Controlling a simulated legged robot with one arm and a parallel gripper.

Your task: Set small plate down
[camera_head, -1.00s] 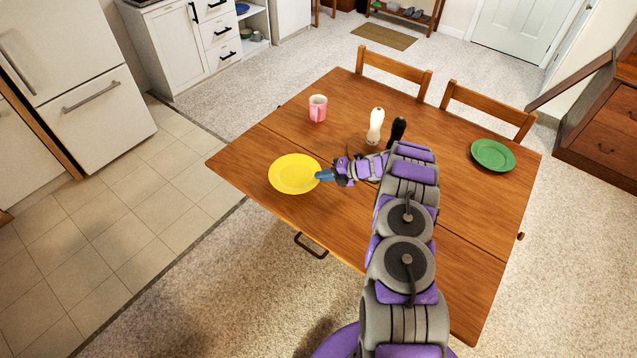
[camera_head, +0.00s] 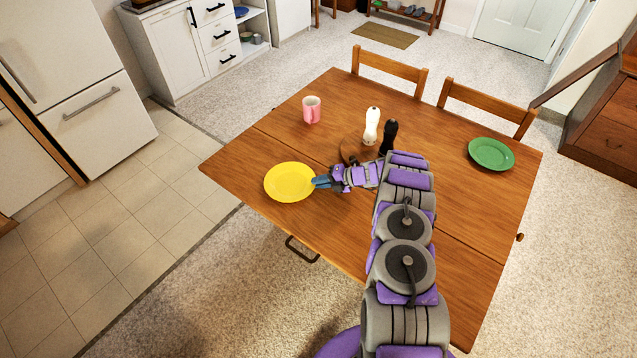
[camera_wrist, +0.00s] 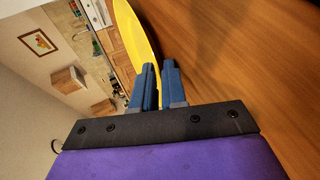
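The yellow plate (camera_head: 289,182) is at the near left part of the wooden table (camera_head: 440,215), roughly level. I cannot tell whether it touches the tabletop or is a little above it. My gripper (camera_head: 322,182) is at the plate's right rim, with its blue fingers nearly together. In the wrist view, the yellow plate (camera_wrist: 134,32) shows edge-on beyond the fingers (camera_wrist: 154,82), its rim running down to them. The gripper appears shut on that rim; the exact contact is partly hidden by the fingers.
A green plate (camera_head: 491,154) lies at the right. Chairs (camera_head: 390,70) line the far side. Tabletop left of the mug is clear.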

